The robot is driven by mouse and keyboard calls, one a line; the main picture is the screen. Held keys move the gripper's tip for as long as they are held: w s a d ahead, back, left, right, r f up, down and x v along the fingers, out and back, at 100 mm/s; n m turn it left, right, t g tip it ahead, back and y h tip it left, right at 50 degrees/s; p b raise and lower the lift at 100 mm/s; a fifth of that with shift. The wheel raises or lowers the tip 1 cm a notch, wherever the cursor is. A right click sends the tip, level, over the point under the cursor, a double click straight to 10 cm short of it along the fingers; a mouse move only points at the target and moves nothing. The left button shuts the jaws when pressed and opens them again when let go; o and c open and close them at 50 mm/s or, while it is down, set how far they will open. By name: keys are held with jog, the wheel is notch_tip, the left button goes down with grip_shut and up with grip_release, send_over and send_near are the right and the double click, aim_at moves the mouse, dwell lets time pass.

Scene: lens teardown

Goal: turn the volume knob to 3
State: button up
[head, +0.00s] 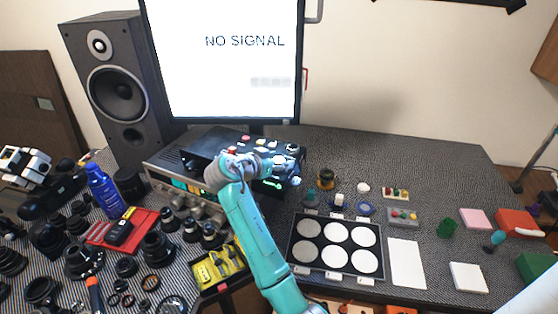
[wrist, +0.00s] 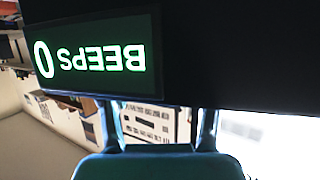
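My gripper (head: 286,166) is at the black box-shaped device (head: 205,145) in the middle of the table, near its right end. My wrist covers part of the device in the head view. A small green glow also shows just below my gripper in the head view. I cannot make out the volume knob for certain in either view.
A silver unit with lit dials and knobs (head: 180,190) stands left of my arm. A monitor (head: 222,85) reading "NO SIGNAL" and a speaker (head: 118,90) stand behind. Lenses crowd the left. A tray (head: 333,269) with white discs lies right of my arm. The back right table is clear.

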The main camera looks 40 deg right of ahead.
jog(key=v, duration=1.2)
dwell(0.6)
